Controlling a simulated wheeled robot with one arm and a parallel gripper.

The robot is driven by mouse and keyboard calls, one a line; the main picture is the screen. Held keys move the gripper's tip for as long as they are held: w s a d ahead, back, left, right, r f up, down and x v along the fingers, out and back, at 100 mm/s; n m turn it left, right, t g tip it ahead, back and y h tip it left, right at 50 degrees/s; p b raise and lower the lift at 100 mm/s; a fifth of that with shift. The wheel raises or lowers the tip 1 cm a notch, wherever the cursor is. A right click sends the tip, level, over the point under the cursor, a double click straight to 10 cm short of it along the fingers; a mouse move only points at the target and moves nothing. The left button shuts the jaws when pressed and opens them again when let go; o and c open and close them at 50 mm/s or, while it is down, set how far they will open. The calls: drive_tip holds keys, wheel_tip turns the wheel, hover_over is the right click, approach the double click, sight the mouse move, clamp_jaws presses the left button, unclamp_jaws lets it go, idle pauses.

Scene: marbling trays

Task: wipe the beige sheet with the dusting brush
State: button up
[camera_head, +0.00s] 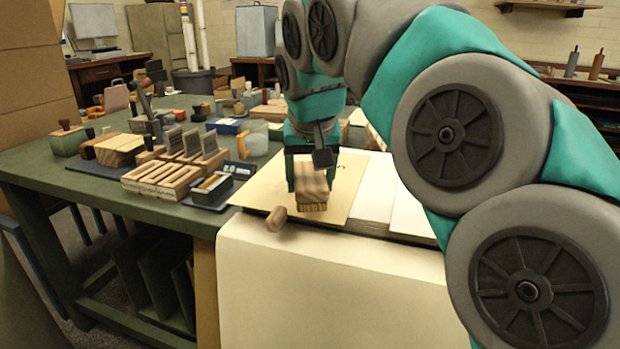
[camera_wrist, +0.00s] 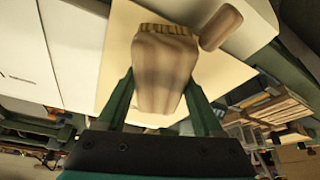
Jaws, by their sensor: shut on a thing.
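The beige sheet (camera_head: 345,185) lies flat on the table, with its near part beside my gripper; it also shows in the wrist view (camera_wrist: 120,30). My gripper (camera_head: 311,185) is shut on the dusting brush (camera_head: 312,190), a wooden block with a short bristle edge. In the wrist view the brush (camera_wrist: 163,70) sits between the two green fingers, its bristles at the far end. The brush is low over the sheet's near part; I cannot tell whether the bristles touch it. A small wooden cylinder (camera_head: 276,218) is at the sheet's near left edge.
White sheets (camera_head: 408,215) lie right of the beige sheet, and a large pale sheet (camera_head: 320,290) hangs over the front. A slotted wooden rack (camera_head: 160,178) and a dark tray (camera_head: 210,192) stand to the left. Boxes and tools crowd the table's back.

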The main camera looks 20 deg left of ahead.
drive_tip(key=shift+f+b, duration=0.4)
drive_tip(key=shift+f, duration=0.35)
drive_tip(key=shift+w, duration=0.1)
drive_tip(key=shift+w+a+r+p, duration=0.1)
drive_tip(key=shift+w+r+p, duration=0.1)
drive_tip(key=shift+w+p, duration=0.3)
drive_tip(key=shift+w+a+p, duration=0.2)
drive_tip(key=shift+w+p, duration=0.85)
drive_tip(key=shift+w, duration=0.95)
drive_tip(key=shift+w+a+f+p, duration=0.1)
drive_tip(key=shift+w+f+p, duration=0.05)
drive_tip(key=shift+w, duration=0.4)
drive_tip(key=shift+w+a+f+p, duration=0.1)
drive_tip(key=shift+w+p, duration=0.05)
drive_tip(key=shift+w, duration=0.35)
